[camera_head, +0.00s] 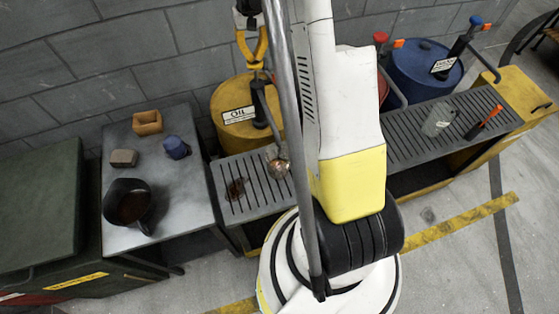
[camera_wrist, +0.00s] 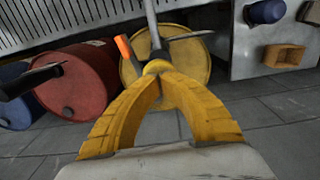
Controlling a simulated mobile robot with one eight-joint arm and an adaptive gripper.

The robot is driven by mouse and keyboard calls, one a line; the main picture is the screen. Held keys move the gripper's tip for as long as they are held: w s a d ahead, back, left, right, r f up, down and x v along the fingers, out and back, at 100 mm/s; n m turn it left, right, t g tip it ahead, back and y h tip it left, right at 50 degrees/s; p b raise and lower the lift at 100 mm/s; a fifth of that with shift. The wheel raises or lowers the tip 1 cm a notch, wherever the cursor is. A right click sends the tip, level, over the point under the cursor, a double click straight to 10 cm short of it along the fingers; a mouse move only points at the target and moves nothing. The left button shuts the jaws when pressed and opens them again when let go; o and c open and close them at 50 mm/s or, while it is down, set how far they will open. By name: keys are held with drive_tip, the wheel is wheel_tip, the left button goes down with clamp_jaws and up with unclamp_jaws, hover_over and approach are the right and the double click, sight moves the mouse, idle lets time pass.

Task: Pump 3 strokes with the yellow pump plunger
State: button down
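The yellow drum (camera_head: 232,132), with an OIL label, stands against the wall behind the slatted bench; its top shows in the wrist view (camera_wrist: 195,42). A dark pump (camera_head: 261,100) rises from it, with a grey rod (camera_wrist: 152,25) and an orange tip (camera_wrist: 126,47) in the wrist view. The yellow pump plunger's knob (camera_wrist: 157,67) lies between my fingertips. My gripper (camera_head: 254,62) is above the pump, its two yellow fingers closing on the knob; it fills the lower wrist view (camera_wrist: 156,76). The arm hides part of the drum in the head view.
A red drum (camera_wrist: 82,80) and a blue drum (camera_head: 425,68) stand alongside, with their own pumps. The slatted bench (camera_head: 405,150) holds a clear container (camera_head: 437,119) and a screwdriver (camera_head: 484,122). A side table (camera_head: 178,205) carries a dark pot, a blue cup and small blocks.

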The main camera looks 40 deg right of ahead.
drive_tip(key=shift+f+b, duration=1.4)
drive_tip(key=shift+f, duration=0.6)
drive_tip(key=shift+f+b, duration=0.95)
drive_tip(key=shift+f, duration=0.35)
drive_tip(key=shift+r, duration=0.1)
drive_tip(key=shift+r+p, duration=2.75)
drive_tip(key=shift+r, duration=1.75)
wheel_tip(320, 180, up, 6)
drive_tip(key=p, duration=0.4)
hover_over(257, 81)
drive_tip(key=shift+w+d, duration=0.15)
drive_tip(key=shift+w, duration=0.1)
